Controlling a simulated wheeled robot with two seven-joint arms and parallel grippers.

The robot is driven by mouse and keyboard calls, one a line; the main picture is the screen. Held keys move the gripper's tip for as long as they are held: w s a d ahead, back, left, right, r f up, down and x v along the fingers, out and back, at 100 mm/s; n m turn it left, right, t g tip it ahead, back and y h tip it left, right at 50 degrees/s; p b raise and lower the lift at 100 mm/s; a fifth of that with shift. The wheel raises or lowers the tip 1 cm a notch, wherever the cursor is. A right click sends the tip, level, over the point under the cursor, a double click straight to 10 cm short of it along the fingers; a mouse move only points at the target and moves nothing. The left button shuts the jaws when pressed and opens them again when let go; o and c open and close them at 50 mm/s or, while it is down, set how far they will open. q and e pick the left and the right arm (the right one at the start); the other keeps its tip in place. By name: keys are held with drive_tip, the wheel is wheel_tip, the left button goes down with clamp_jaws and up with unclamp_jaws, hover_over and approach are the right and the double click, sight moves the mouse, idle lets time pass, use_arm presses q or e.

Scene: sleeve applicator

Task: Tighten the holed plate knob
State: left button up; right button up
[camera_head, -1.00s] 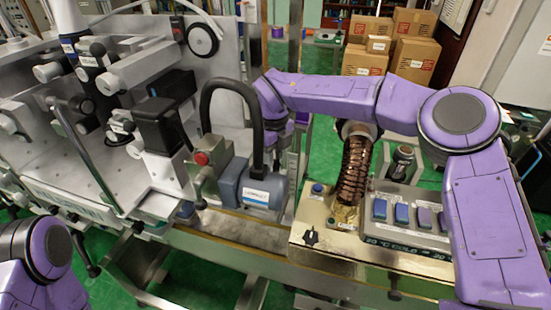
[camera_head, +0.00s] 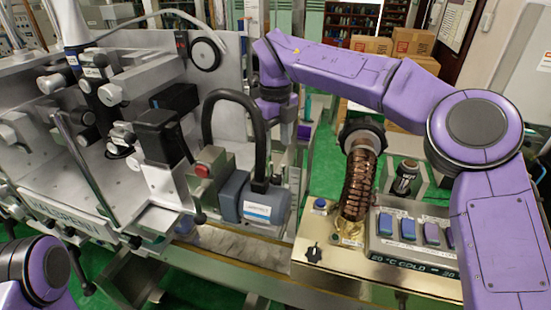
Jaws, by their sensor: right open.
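A grey metal plate with small holes (camera_head: 112,185) is part of the machine at left. Several knobs and round fittings sit on and around it, including a small black knob (camera_head: 135,242) at its lower edge; I cannot tell which is the holed plate knob. My right gripper (camera_head: 272,108) is at the end of the purple arm, behind and right of the motor's black handle. It is open, but its fingers are mostly hidden, and it appears apart from the holed plate. Of my left arm only a purple joint shows at lower left; its gripper is out of view.
A grey-blue motor (camera_head: 252,197) with a tall black handle (camera_head: 215,100) stands between the plate and my right arm. A copper-coloured coiled column (camera_head: 357,185) stands on a gold control box (camera_head: 330,255) at right. Cardboard boxes (camera_head: 412,42) are behind.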

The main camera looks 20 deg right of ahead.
sight(277, 178)
drive_tip(key=shift+r, duration=0.2)
drive_tip(key=shift+r, duration=0.1)
wheel_tip(277, 178, down, 10)
drive_tip(key=n+p, duration=0.3)
drive_tip(key=n, duration=0.2)
drive_tip(key=n+p, duration=0.3)
drive_tip(key=n, duration=0.2)
drive_tip(key=shift+d, duration=0.15)
drive_tip(key=shift+f, duration=0.45)
drive_tip(key=c, duration=1)
